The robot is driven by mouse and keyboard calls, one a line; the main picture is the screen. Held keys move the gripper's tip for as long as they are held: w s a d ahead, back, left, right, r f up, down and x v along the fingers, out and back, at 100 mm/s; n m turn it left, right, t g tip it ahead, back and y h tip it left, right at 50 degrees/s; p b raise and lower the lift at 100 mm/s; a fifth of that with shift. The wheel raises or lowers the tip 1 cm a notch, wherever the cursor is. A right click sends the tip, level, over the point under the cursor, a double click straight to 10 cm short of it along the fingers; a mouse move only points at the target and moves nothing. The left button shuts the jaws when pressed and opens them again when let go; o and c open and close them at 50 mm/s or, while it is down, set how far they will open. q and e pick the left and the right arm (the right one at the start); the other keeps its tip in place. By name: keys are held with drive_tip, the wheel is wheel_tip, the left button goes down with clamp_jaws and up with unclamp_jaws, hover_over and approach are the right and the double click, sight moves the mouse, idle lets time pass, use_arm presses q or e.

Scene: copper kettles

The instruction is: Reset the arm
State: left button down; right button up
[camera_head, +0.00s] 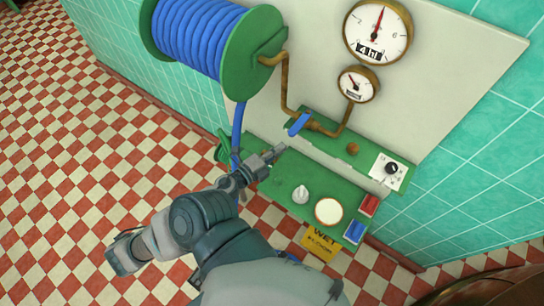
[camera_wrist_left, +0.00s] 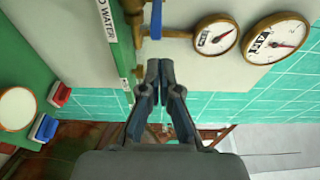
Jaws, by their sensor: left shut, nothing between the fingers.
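My left arm comes in from the lower left of the head view. Its gripper (camera_head: 278,151) is over the green control panel (camera_head: 270,185), near the panel's upper left part. In the left wrist view the gripper (camera_wrist_left: 160,70) has its two fingers together with nothing between them. A blue-handled valve (camera_head: 299,125) on a brass pipe is just above and right of the fingertips in the head view. I cannot tell how far the fingertips are from the panel. My right gripper is not in view.
A green reel with blue hose (camera_head: 200,35) hangs at the upper left. Two gauges (camera_head: 377,32) (camera_head: 358,84) are on the wall. The panel carries a white knob (camera_head: 300,194), a red switch (camera_head: 369,205) and a blue switch (camera_head: 354,231). The checkered floor (camera_head: 60,150) is clear at left.

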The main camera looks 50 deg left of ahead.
use_arm(q)
drive_tip(key=shift+s, duration=2.6)
drive_tip(key=s+f+n+g+y, duration=0.25)
drive_tip(key=f+n+g, duration=0.6)
drive_tip(key=f, duration=2.65)
drive_tip(key=s+d+f+n+g+h, duration=0.1)
drive_tip(key=s+d+f+n, duration=0.2)
drive_tip(key=f, duration=0.5)
drive_tip(key=s+d+f+n+g+h, duration=0.1)
drive_tip(key=s+d+f+n+g, duration=0.1)
drive_tip(key=s+d+f, duration=0.35)
drive_tip(key=s+d+f+n+g, duration=0.2)
drive_tip(key=s+f+g, duration=0.3)
drive_tip(key=s+f, duration=0.6)
drive_tip(key=s+d, duration=0.1)
drive_tip(key=s, duration=0.2)
drive_tip(key=shift+s+f+g+h, duration=0.1)
drive_tip(key=shift+g+h, duration=0.15)
